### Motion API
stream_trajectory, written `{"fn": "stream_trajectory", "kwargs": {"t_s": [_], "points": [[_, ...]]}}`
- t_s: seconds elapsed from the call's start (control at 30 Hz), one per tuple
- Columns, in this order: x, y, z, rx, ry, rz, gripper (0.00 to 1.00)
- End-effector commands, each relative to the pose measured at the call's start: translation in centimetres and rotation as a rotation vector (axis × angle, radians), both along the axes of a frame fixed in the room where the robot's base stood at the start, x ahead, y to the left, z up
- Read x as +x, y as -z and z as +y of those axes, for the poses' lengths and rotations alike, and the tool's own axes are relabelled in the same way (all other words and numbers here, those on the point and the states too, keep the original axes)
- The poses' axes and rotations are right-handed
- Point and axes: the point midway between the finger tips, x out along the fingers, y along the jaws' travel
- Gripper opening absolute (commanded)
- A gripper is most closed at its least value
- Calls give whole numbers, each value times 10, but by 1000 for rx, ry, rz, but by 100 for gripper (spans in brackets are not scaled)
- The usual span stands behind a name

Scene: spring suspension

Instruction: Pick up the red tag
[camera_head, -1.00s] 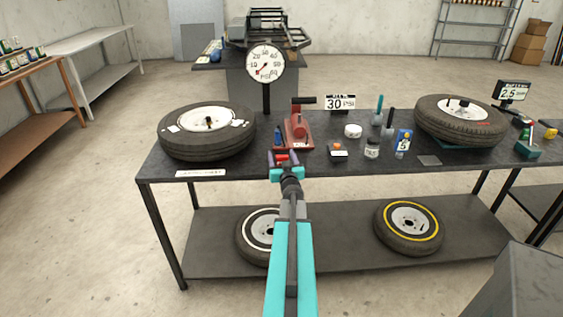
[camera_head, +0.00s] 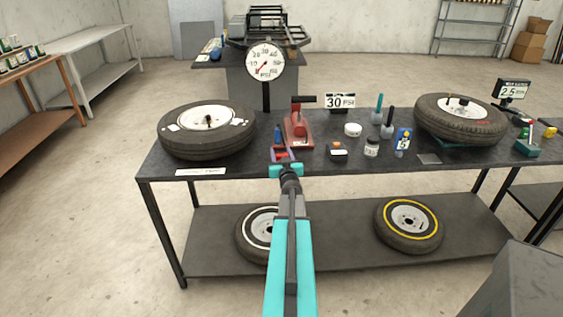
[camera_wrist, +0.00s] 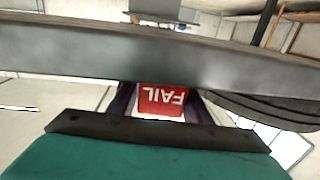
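The red tag (camera_wrist: 162,101) shows in the wrist view with white letters reading FAIL, upside down. In the head view it is a small red patch (camera_head: 282,156) near the front edge of the dark table. My gripper (camera_head: 283,155) is at that front edge, with one purple finger on each side of the tag. In the wrist view the fingers (camera_wrist: 161,106) flank the tag closely. I cannot tell whether they press on it. Part of the tag is hidden behind my gripper's dark bar.
The dark table (camera_head: 330,165) carries a tire (camera_head: 180,145) at left and another (camera_head: 460,130) at right. A red tool (camera_head: 298,130) stands just behind the tag, beside a small blue bottle (camera_head: 277,134). Jars and a gauge (camera_head: 265,62) stand nearby.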

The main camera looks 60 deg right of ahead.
Motion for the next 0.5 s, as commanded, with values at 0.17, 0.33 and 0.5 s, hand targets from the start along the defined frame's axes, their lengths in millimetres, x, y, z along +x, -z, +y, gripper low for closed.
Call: {"fn": "stream_trajectory", "kwargs": {"t_s": [0.17,0.33,0.5], "points": [[0,0,0,0,0,0,19],[0,0,0,0,0,0,19],[0,-2,0,0,-1,0,19]]}}
